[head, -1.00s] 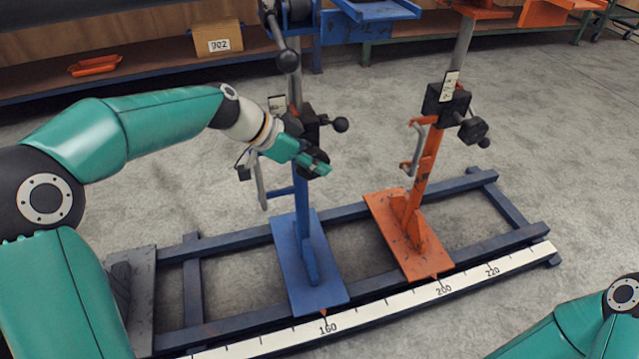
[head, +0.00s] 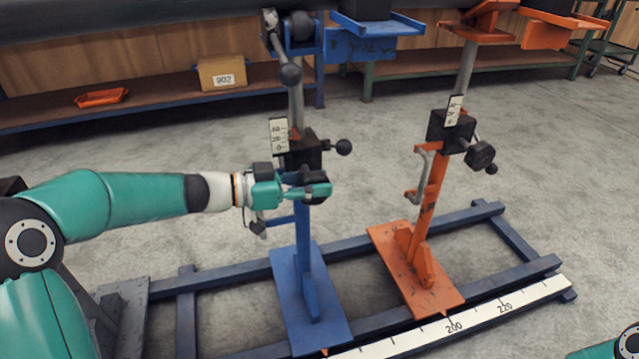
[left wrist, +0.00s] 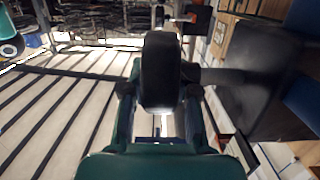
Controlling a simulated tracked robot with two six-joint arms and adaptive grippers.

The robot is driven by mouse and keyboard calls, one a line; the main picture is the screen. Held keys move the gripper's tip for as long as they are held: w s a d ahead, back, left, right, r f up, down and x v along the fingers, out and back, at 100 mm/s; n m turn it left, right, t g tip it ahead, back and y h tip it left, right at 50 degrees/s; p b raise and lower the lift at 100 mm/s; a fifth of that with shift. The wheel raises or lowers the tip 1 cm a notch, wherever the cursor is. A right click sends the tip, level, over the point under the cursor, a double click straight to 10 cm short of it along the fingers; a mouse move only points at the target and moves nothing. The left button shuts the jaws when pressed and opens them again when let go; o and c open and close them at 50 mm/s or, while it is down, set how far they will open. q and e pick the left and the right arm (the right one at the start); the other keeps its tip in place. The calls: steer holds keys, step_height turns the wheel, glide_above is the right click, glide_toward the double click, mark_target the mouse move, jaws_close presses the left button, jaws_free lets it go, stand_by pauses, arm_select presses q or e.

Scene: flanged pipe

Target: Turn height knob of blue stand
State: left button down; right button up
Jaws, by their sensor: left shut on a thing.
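The blue stand (head: 303,230) stands upright on the dark rail frame, with a black clamp block (head: 303,152) on its post. A white scale plate (head: 279,134) is beside the block. My left gripper (head: 312,192) is in front of the post, just below the block, and is shut on the black height knob (head: 317,178). In the left wrist view the dark rounded knob (left wrist: 161,70) sits between the two fingers and hides much of what is behind it. My right gripper is out of view.
An orange stand (head: 428,200) with its own black block and knob stands to the right. A black ball handle (head: 343,147) sticks out right of the blue stand's block. A large dark pipe (head: 180,25) crosses above.

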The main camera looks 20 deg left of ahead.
arm_select(q)
steer(key=shift+w+a+f, duration=0.1)
steer(key=shift+a+f, duration=0.1)
steer(key=shift+a, duration=0.05)
steer(key=c, duration=0.9)
jaws_free()
steer(key=shift+d, duration=0.1)
steer(key=v, duration=1.2)
